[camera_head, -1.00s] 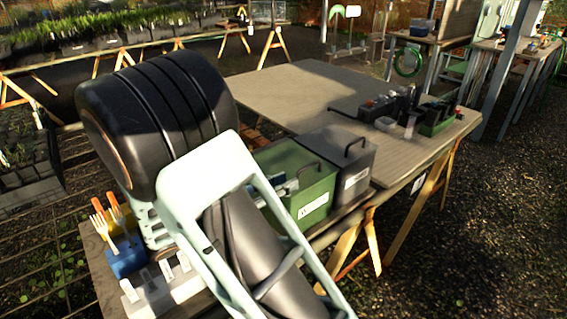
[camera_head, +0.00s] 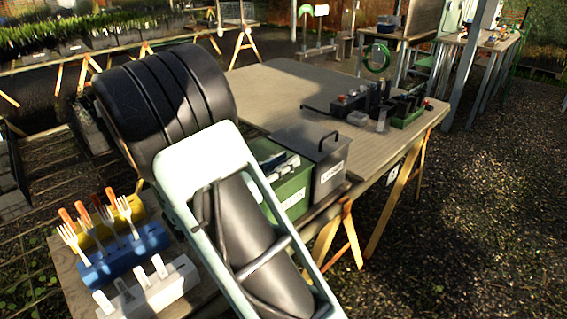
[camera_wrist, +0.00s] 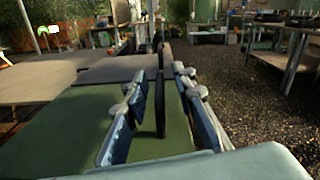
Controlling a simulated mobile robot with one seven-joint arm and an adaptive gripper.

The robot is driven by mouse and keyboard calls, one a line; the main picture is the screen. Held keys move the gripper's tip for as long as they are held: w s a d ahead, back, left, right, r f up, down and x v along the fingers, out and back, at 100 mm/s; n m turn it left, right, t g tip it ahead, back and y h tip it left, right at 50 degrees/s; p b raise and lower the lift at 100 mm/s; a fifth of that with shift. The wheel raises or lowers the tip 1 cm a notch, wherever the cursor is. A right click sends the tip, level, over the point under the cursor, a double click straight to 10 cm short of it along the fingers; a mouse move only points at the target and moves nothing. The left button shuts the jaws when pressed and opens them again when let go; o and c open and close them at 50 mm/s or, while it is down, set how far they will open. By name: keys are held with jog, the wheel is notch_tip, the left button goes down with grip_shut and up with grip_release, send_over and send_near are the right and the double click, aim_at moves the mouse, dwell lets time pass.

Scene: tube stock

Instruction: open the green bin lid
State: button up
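The green bin (camera_head: 294,191) stands on the bench beside the grey bin, with a white label on its front. My arm hides much of it in the head view. In the wrist view its green lid (camera_wrist: 62,124) lies flat and shut below my gripper (camera_wrist: 161,88). The lid's upright black handle (camera_wrist: 161,104) stands between my two blue fingers. The fingers are open on either side of the handle, with gaps showing. In the head view, part of my gripper (camera_head: 272,160) shows just over the lid.
The grey bin (camera_head: 325,178), lidded with a black handle, stands right beside the green one. Blue (camera_head: 120,258), yellow and white holders with forks and tags stand at the left. Trays and dark items (camera_head: 385,104) sit further back. The middle of the wooden table (camera_head: 290,92) is clear.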

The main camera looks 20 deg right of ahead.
grip_shut()
dwell(0.3)
jog(key=shift+r, duration=0.1)
